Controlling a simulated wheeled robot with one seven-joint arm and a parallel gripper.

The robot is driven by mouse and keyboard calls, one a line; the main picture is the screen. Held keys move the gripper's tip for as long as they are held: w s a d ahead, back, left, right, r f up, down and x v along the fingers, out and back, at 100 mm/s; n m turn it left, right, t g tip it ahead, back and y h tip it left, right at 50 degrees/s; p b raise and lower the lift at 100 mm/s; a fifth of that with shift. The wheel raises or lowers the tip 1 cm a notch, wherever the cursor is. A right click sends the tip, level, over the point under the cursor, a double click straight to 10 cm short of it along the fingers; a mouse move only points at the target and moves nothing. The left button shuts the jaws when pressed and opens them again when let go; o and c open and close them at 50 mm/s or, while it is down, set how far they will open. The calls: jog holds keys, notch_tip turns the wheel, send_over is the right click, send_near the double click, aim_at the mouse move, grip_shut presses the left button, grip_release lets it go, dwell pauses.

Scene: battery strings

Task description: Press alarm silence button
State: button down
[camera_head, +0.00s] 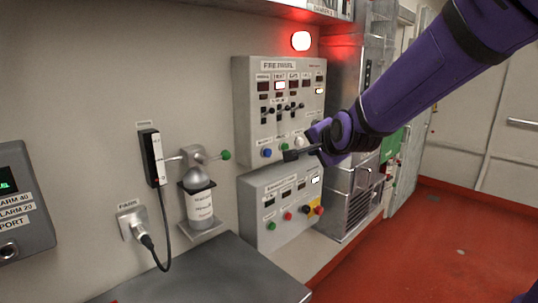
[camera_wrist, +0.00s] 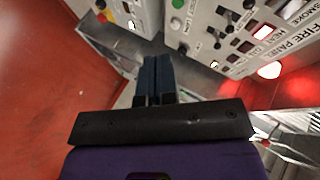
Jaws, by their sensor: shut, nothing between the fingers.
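The fire panel (camera_head: 262,105) is a grey wall box with lit displays, switches and a row of round buttons low on its face. A blue button (camera_head: 266,153) and a pale button (camera_head: 299,141) show there; button labels are too small to read, so I cannot tell which is alarm silence. My gripper (camera_head: 290,155) is shut and empty, at the panel's lower edge. In the wrist view my gripper's dark fingers (camera_wrist: 154,70) lie together, with the panel (camera_wrist: 205,30) to their upper right.
A second control box (camera_head: 262,185) with coloured buttons and a red-yellow knob is below the panel. A red lamp (camera_head: 301,41) glows above. A bottle holder (camera_head: 197,200) and dark bench top (camera_head: 215,275) stand left. The red floor (camera_head: 440,240) is clear.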

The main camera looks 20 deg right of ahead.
aim_at(267, 152)
jog(key=w+d+f+m+t+h, duration=0.1)
jog(key=w+f+m+t+h, duration=0.1)
jog(key=w+f+m+t, duration=0.4)
jog(key=w+f+m, duration=0.4)
jog(key=w+m, duration=0.4)
jog(key=shift+d+f+h, duration=0.15)
jog(key=shift+d+h, duration=0.2)
jog(key=shift+h, duration=0.05)
jog(key=w+a, duration=0.4)
jog(key=w, duration=0.3)
jog(key=shift+w+a, duration=0.15)
jog(key=shift+w, duration=0.2)
jog(key=shift+w, duration=0.1)
dwell(1.6)
jog(key=shift+w+a, duration=0.2)
jog(key=shift+w, duration=0.1)
